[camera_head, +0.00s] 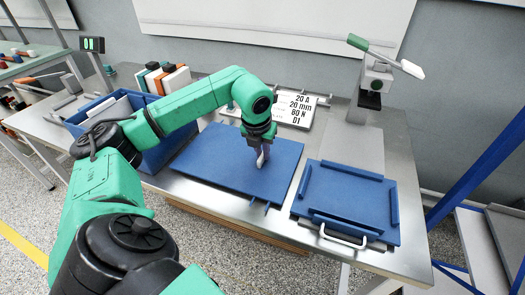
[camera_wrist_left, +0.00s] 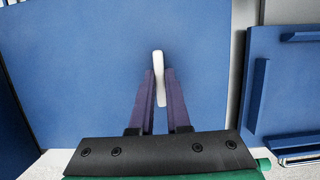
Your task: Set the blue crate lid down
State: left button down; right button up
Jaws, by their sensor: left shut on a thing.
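The blue crate lid (camera_head: 222,165) is a flat blue panel over the middle of the steel table, between the blue crate and a blue tray. In the left wrist view the lid (camera_wrist_left: 95,60) fills most of the picture. My left gripper (camera_head: 262,158) points down at the lid's right part. Its fingers (camera_wrist_left: 158,82) are shut on the lid's white handle (camera_wrist_left: 158,62). I cannot tell whether the lid touches the table. The blue crate (camera_head: 152,158) stands at the left, partly hidden by my left arm. My right gripper is not in view.
The blue tray (camera_head: 340,203) with raised strips and a white front handle lies right of the lid. A label plate (camera_head: 297,112) stands behind the lid. A test device (camera_head: 375,85) with a green-and-white lever stands at the back right. Bare table shows around it.

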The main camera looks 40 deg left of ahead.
pick_arm(q)
jog(key=c, duration=0.9)
grip_release()
jog(key=shift+r, duration=0.45)
jog(key=p+v, duration=0.1)
jog(key=v, duration=1)
jog(key=shift+s+r, duration=0.1)
jog(key=shift+r, duration=0.05)
